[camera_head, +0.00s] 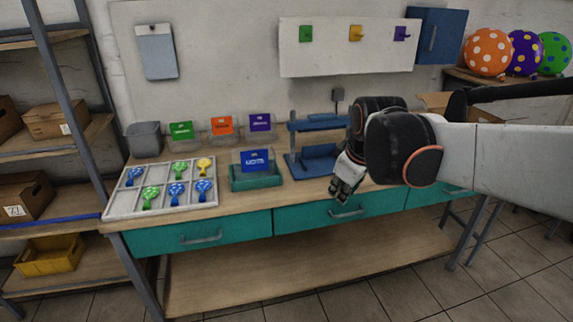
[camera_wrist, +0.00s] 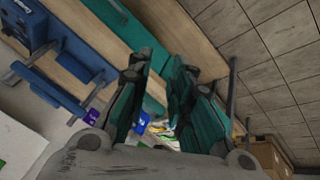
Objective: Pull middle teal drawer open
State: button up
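The middle teal drawer (camera_head: 300,217) is under the table's front edge. Its front looks flush with the drawer to its left, and it has a grey bar handle (camera_head: 347,213). My gripper (camera_head: 344,192) hangs in front of the table edge, pointing down, just above and close to that handle. In the wrist view my gripper (camera_wrist: 160,85) shows two fingers with a clear gap between them. Teal drawer fronts (camera_wrist: 142,40) lie beyond the fingers there. I cannot tell whether the fingers touch the handle.
The left teal drawer (camera_head: 190,235) and right teal drawer (camera_head: 425,194) flank it. Tiled floor in front is clear.

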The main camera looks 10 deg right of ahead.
jog(key=w+d+f+n+p, duration=0.1)
jog(key=w+d+n, duration=0.25)
jog(key=w, duration=0.45)
jog(key=n+g+p, duration=0.3)
jog(key=n+p, duration=0.1)
jog(key=n, duration=0.4)
send_over(355, 213)
jog(key=s, duration=0.3)
jog(key=s+x, duration=0.2)
jog(key=x, duration=0.7)
jog(key=s+a+f+x, duration=0.1)
jog(key=s+x, duration=0.1)
jog(key=x, duration=0.7)
jog(key=b+x, duration=0.4)
jog(key=x, duration=1)
jog(key=shift+w+r, duration=0.1)
grip_shut()
